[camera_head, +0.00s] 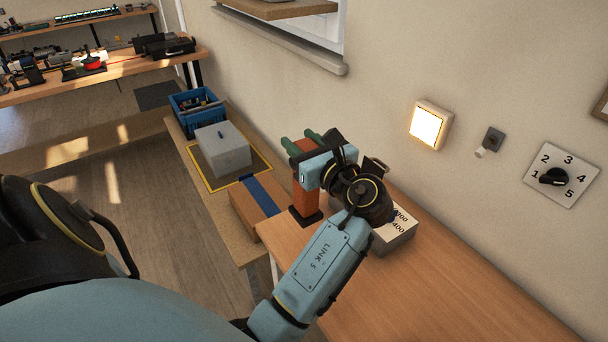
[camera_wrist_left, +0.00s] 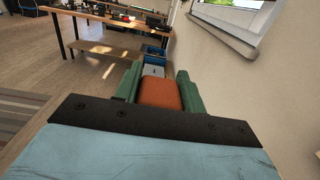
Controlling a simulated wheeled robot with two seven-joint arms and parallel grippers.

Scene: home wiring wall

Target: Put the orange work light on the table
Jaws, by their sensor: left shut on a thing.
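The orange work light (camera_head: 304,196) is upright, with a dark base, at the far left end of the wooden table (camera_head: 430,290). I cannot tell whether its base touches the tabletop or hangs just above it. My left gripper (camera_head: 303,146) is shut on its upper part, and the arm hides some of it. In the left wrist view the orange top (camera_wrist_left: 160,93) sits between the two green fingers. My right gripper is not in view.
A grey box with a 400 label (camera_head: 395,238) stands beside the light, partly behind my arm. A cardboard box (camera_head: 255,205) with blue tape, a light grey box (camera_head: 222,150) and a blue crate (camera_head: 196,110) lie beyond. The tabletop's near part is clear.

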